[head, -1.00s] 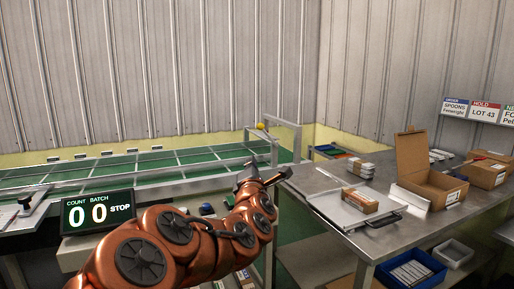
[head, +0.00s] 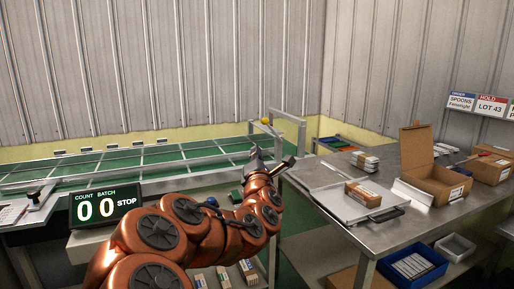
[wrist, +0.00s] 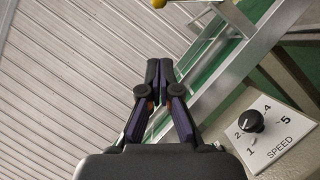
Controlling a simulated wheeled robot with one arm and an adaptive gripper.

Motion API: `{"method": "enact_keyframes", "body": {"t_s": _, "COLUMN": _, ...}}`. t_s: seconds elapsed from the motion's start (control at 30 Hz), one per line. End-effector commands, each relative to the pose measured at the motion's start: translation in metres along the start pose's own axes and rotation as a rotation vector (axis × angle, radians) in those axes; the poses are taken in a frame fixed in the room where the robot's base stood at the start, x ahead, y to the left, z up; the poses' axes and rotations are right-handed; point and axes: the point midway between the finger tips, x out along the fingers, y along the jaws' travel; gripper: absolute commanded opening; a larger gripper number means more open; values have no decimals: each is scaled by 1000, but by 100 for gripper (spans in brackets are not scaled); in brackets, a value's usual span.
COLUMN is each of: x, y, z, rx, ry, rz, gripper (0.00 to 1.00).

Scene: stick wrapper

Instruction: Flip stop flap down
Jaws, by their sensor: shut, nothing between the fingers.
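A yellow ball knob (head: 265,121) stands at the far right end of the green conveyor, beside a grey metal frame (head: 290,118). The knob also shows at the top edge of the wrist view (wrist: 158,3), mostly cut off. I cannot clearly make out the stop flap itself. My gripper (wrist: 159,66) is shut and empty, its dark fingertips together, with the conveyor's metal rail and wall behind them. In the head view my gripper (head: 256,156) is below the knob and apart from it in the picture.
A speed dial (wrist: 251,121) is at the right of the wrist view. The green conveyor (head: 150,166) runs along the wall. A counter display (head: 105,206) reads 0 0 STOP. A steel table (head: 325,178) with boxes stands to the right.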

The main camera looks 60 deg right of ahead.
Motion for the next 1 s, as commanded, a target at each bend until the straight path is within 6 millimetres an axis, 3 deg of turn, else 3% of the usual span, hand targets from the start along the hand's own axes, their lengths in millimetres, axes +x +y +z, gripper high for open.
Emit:
{"method": "enact_keyframes", "body": {"t_s": 0.67, "x": 31, "y": 2, "z": 3, "rx": 0, "ry": 0, "rz": -5, "gripper": 0}}
{"method": "enact_keyframes", "body": {"t_s": 1.0, "x": 67, "y": 0, "z": 1, "rx": 2, "ry": -2, "rz": 0, "gripper": 0}}
